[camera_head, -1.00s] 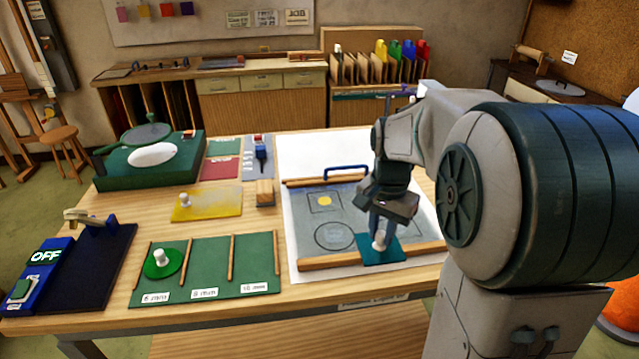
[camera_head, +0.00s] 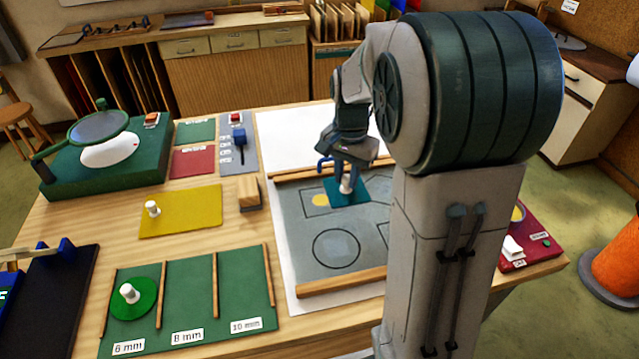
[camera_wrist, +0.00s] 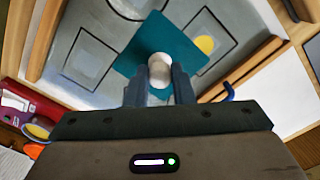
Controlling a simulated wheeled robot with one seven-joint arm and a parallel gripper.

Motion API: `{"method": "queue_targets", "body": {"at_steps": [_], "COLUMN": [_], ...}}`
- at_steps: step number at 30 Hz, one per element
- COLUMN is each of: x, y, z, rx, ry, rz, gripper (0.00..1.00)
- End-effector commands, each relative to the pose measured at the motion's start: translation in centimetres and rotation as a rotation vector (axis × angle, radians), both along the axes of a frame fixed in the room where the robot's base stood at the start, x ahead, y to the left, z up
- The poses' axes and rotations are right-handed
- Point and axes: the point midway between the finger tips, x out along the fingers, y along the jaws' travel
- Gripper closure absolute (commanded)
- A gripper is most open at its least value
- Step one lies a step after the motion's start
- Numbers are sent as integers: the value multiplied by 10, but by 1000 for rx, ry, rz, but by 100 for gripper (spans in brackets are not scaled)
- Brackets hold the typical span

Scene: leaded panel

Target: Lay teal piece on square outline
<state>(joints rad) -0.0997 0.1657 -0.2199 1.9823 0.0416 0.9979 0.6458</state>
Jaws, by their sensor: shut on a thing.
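The teal piece (camera_head: 347,193) is a flat plate with a white knob (camera_wrist: 160,68). My gripper (camera_head: 346,180) is shut on the knob, with a finger on each side in the wrist view (camera_wrist: 160,85). The piece is over the back part of the grey panel sheet (camera_head: 297,230); any gap beneath it cannot be judged. A square outline around a yellow circle (camera_wrist: 205,44) is partly covered by the piece. Another square outline, with a smaller grey square inside (camera_wrist: 88,62), shows on the other side of the piece in the wrist view. The piece looks turned relative to these outlines.
Wooden strips edge the sheet at the front (camera_head: 340,284) and back. A blue handle (camera_head: 323,164) stands by the back strip. A circle outline (camera_head: 336,248) lies bare in front. The yellow plate (camera_head: 190,212), wooden block (camera_head: 249,193) and green sorting board (camera_head: 193,300) are left.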

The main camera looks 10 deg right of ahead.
Motion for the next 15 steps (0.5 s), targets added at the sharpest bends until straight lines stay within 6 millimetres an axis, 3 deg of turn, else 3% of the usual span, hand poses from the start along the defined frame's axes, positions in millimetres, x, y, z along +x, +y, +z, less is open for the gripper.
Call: {"method": "queue_targets", "body": {"at_steps": [9, 15], "x": [49, 67], "y": [30, 40], "z": [-33, -46], "rx": [0, 0], "ry": [3, 0], "rz": [2, 0], "gripper": [95, 95]}}
